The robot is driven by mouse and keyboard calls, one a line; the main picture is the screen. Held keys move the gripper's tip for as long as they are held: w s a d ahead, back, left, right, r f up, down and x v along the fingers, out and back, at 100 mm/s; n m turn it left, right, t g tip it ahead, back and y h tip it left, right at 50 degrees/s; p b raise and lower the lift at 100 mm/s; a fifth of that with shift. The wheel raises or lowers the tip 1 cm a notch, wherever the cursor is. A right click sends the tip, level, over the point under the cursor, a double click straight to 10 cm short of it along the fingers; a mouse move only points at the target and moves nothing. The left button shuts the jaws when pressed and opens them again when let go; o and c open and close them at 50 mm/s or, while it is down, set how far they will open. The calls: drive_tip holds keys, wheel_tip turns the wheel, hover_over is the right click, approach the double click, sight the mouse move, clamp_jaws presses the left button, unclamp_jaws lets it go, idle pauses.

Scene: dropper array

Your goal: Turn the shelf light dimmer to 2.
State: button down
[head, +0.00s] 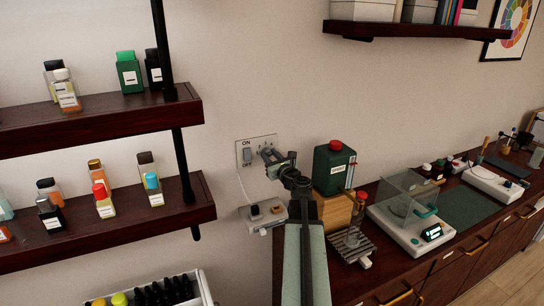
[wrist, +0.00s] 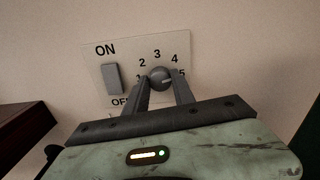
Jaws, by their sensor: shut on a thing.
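In the wrist view 2, 3, 4 and 5 are readable; 1 is partly hidden by a finger. A small pale mark shows on the knob's right side, towards 5, but its exact aim is hard to tell. My gripper (wrist: 161,82) is shut on the knob, one finger at each side. In the head view my gripper (head: 273,157) reaches the plate (head: 257,139) and hides the knob.
A grey ON/OFF rocker switch (wrist: 112,78) is left of the knob. Wooden shelves (head: 120,218) with bottles stand left. A green canister (head: 334,168) stands right of my arm. Below the plate is a small grey device (head: 252,222). The wall around the plate is bare.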

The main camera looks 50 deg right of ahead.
drive_tip(key=shift+f+n, duration=0.1)
drive_tip(key=shift+n, duration=0.3)
drive_tip(key=n, duration=1)
drive_tip(key=shift+n, duration=0.4)
drive_tip(key=n, duration=0.6)
drive_tip(key=shift+a, duration=0.1)
drive_tip(key=n, duration=0.5)
drive_tip(key=shift+f+n, duration=0.1)
drive_tip(key=shift+n, duration=0.3)
drive_tip(key=c, duration=1.1)
unclamp_jaws()
drive_tip(key=shift+o, duration=0.2)
